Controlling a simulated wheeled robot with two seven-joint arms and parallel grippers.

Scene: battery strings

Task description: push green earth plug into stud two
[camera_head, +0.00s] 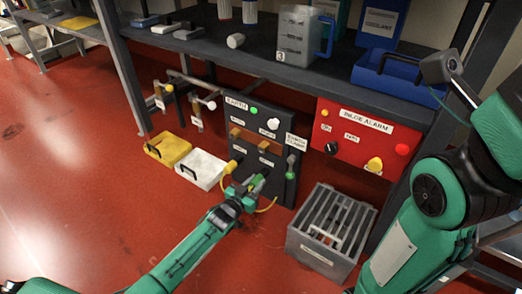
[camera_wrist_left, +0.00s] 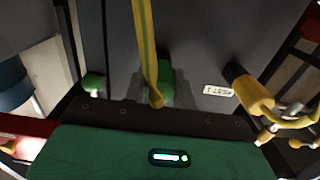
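The dark earth board (camera_head: 279,112) stands under the bench, with an EARTH label, a green lamp and a white knob. My left gripper (camera_head: 248,187) is at its lower part. A green plug (camera_head: 257,183) is at the gripper's tip; it also shows in the left wrist view (camera_wrist_left: 165,85) with a yellow-green cable (camera_wrist_left: 146,45) across it. Dark shapes flank the plug closely, but finger contact is unclear. A yellow plug (camera_wrist_left: 255,95) sits beside a label reading REST 1. Another green piece (camera_wrist_left: 93,83) is on the other side. My right gripper is out of view.
A red alarm panel (camera_head: 355,138) is right of the board. A grey crate (camera_head: 300,243) stands on the floor below it. Yellow (camera_head: 168,148) and white (camera_head: 202,168) cases lie to the left. The bench shelf (camera_head: 262,50) overhangs the board. Red floor at left is clear.

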